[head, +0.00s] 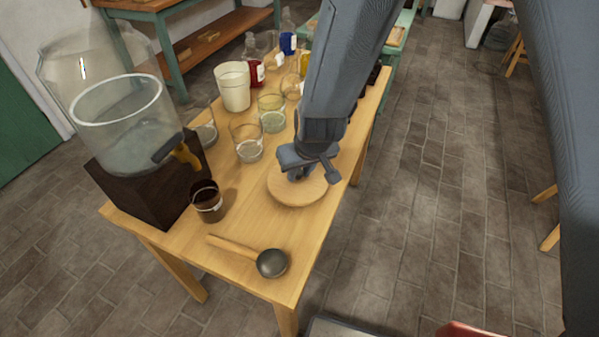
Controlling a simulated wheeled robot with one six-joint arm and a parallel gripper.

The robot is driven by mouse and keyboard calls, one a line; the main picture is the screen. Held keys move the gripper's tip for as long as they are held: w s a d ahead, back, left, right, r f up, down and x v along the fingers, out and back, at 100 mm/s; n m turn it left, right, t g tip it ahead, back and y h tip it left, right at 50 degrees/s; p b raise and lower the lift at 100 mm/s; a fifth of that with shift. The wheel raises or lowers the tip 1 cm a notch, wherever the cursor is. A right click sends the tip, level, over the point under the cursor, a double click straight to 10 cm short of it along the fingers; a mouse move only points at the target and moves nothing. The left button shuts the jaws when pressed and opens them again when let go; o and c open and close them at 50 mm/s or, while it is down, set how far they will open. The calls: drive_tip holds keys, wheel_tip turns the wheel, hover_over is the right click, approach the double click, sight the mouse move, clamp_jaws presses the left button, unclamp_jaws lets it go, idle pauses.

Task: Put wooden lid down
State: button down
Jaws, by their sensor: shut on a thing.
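The wooden lid (297,190) is a round, pale disc at the right side of the wooden table (225,245). My gripper (303,172) is directly above the middle of the lid and shut on it, probably by a knob that the fingers hide. The lid looks level and lies at or just above the tabletop; I cannot tell whether it touches the wood.
A ladle (271,263) lies at the front. A dark cup (207,201) and a glass dispenser on a dark block (150,185) stand left. Glass beakers (247,143), a white jug (233,87) and bottles stand behind. The front middle of the table is mostly clear.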

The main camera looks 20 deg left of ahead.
drive_tip(key=shift+f, duration=0.15)
drive_tip(key=c, duration=1.5)
unclamp_jaws()
drive_tip(key=shift+o, duration=0.2)
drive_tip(key=p+v, duration=0.7)
drive_tip(key=v, duration=0.5)
drive_tip(key=shift+w, duration=0.15)
drive_tip(key=w+d+r+m+h, duration=0.1)
drive_tip(key=d+r+m, duration=0.15)
drive_tip(key=d, duration=0.65)
drive_tip(key=w+d+r+m, duration=0.15)
drive_tip(key=d+r, duration=0.25)
drive_tip(key=d, duration=0.6)
drive_tip(key=s+d+r+m+h, duration=0.1)
drive_tip(key=s+d+m, duration=0.1)
drive_tip(key=d, duration=0.5)
drive_tip(key=s+d+r+m+g+h, duration=0.1)
drive_tip(key=s+d+r+m, duration=0.1)
drive_tip(key=s+d, duration=0.2)
drive_tip(key=d, duration=0.3)
drive_tip(key=shift+d+r, duration=0.3)
drive_tip(key=shift+d, duration=0.05)
